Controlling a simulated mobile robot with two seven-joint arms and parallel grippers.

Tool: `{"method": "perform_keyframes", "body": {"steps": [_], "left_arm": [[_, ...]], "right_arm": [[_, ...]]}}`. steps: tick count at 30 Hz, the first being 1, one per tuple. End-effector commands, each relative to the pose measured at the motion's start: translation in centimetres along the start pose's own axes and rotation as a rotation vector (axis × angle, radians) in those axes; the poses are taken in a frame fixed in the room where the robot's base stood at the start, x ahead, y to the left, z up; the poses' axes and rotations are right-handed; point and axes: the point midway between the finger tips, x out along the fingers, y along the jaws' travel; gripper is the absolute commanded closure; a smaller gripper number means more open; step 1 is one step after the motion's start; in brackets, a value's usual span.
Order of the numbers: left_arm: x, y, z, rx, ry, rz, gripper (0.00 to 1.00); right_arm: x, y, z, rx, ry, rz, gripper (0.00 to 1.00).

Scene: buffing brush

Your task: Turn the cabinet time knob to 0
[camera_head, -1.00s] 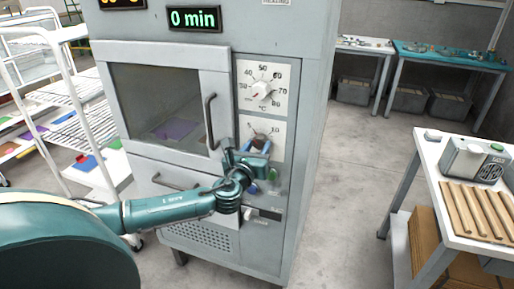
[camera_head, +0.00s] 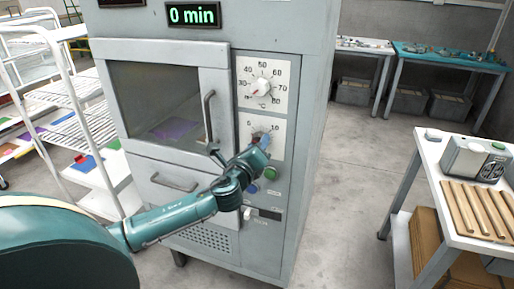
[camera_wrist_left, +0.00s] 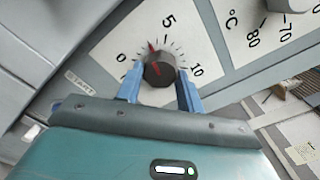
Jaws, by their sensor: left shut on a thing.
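The cabinet's time knob (camera_wrist_left: 160,69) is a dark round knob on a white dial plate marked 0, 5 and 10. In the left wrist view its red mark points between 0 and 5, nearer 5. My left gripper (camera_wrist_left: 160,88) has its two blue fingers on either side of the knob, shut on it. In the head view the left gripper (camera_head: 260,141) is at the lower dial and mostly hides the knob. The cabinet's green display (camera_head: 193,15) reads "0 min". My right gripper is not in view.
A temperature knob (camera_head: 261,87) sits just above the time dial. A door handle (camera_head: 209,120) stands out left of the dials, close to my left wrist. Green button (camera_head: 270,174) is below. A white rack (camera_head: 85,110) is left; a table (camera_head: 425,150) is right.

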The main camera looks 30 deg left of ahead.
Motion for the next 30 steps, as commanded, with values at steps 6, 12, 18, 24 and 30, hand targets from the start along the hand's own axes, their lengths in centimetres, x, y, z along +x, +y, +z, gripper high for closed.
{"method": "perform_keyframes", "body": {"steps": [6, 12, 18, 24, 30], "left_arm": [[-0.01, 0.01, -0.03, -0.211, -0.001, 0.001, 0.86], [-0.01, -0.04, -0.02, -0.401, -0.001, 0.001, 0.86], [-0.01, -0.08, 0.03, -0.586, -0.002, 0.001, 0.86], [0.0, -0.13, 0.11, -0.749, -0.002, 0.001, 0.86], [0.01, -0.17, 0.15, -0.867, -0.002, 0.0, 0.86]], "right_arm": [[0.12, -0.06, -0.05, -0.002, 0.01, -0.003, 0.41], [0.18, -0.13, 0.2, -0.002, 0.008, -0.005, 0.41], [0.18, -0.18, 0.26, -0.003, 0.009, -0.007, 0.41], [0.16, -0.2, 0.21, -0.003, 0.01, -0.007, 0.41], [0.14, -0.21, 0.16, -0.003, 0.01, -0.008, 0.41]]}}
